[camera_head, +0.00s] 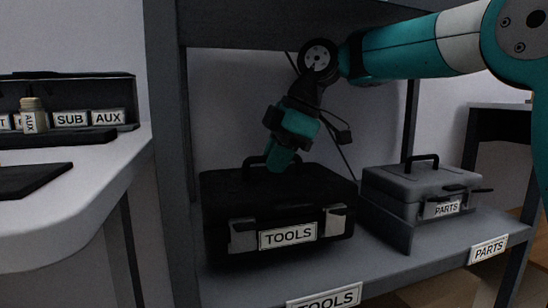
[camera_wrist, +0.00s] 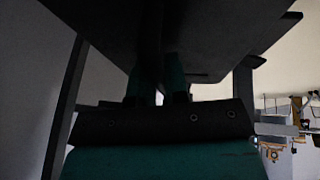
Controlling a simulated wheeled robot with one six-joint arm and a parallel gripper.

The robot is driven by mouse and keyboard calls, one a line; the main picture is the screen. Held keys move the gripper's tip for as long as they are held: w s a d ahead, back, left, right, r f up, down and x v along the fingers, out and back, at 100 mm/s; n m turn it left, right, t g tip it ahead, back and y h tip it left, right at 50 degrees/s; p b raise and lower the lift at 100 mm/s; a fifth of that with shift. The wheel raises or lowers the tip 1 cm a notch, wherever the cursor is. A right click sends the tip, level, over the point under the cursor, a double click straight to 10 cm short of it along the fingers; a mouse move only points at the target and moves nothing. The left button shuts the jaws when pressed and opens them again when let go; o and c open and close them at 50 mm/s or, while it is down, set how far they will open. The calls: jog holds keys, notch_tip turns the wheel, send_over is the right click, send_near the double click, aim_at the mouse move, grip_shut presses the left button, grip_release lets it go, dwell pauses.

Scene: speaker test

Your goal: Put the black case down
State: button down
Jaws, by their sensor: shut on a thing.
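The black case (camera_head: 285,205) with a "TOOLS" label and two light latches is on the left part of the grey shelf, behind the shelf's own "TOOLS" label (camera_head: 325,299). It looks upright; whether its underside touches the shelf I cannot tell. My gripper (camera_head: 277,162) is at the handle on top of the case, shut on it, reaching down from above. In the wrist view, my gripper's fingers (camera_wrist: 158,88) point to the dark case (camera_wrist: 200,30), which fills the upper middle. The fingertips and handle are too dark there to make out.
A grey case (camera_head: 420,185) labelled "PARTS" stands to the right on the shelf, close to the black case. The shelf (camera_head: 400,262) has an upright post at left and a board above. A white counter (camera_head: 90,200) with a labelled rack (camera_head: 85,95) is at far left.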

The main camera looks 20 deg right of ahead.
aim_at(273, 175)
jog(key=shift+w+r, duration=0.15)
jog(key=shift+w, duration=0.55)
notch_tip(273, 175, down, 4)
jog(key=b, duration=0.4)
jog(key=shift+a+r, duration=0.1)
jog(key=shift+r, duration=0.15)
jog(key=c, duration=1.1)
grip_release()
